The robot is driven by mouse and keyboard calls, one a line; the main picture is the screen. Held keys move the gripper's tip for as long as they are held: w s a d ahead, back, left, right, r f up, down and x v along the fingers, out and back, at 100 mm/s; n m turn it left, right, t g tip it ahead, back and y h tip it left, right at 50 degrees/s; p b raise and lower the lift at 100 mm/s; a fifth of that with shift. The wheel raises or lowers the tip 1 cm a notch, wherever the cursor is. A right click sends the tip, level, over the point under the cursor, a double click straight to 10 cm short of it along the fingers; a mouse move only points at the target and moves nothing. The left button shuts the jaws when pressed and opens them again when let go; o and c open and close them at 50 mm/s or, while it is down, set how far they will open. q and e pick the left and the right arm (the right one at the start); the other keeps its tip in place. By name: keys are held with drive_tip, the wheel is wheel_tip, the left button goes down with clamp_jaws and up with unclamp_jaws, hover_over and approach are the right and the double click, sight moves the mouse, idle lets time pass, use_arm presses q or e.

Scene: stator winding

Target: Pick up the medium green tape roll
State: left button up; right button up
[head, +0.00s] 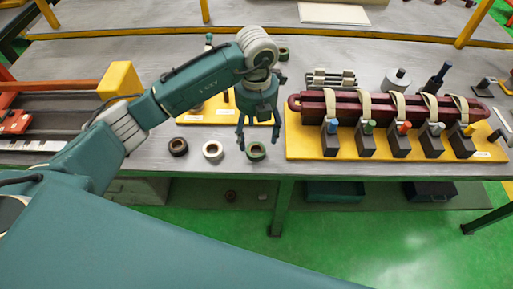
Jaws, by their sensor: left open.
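Three tape rolls lie in a row near the front edge of the grey table: a dark brown one (178,147), a white one (213,150) and a green one (255,151). I cannot tell whether the fingers touch the roll. The right gripper is not in view.
A yellow board (300,145) to the right holds a dark red bar strapped on several clamps (366,140). Another yellow board (200,117) lies behind my left gripper. A blue-handled tool (437,77) stands at the back right. The table's front edge is close to the rolls.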

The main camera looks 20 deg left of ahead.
sight(256, 147)
use_arm(q)
drive_tip(key=shift+f, duration=0.75)
drive_tip(key=shift+f+p, duration=0.35)
drive_tip(key=shift+p, duration=0.1)
wheel_tip(256, 147, down, 4)
drive_tip(key=shift+s+r+p, duration=0.1)
drive_tip(key=shift+r+p, duration=0.05)
drive_tip(key=shift+p, duration=0.75)
drive_tip(key=shift+f, duration=0.5)
drive_tip(key=c, duration=1.3)
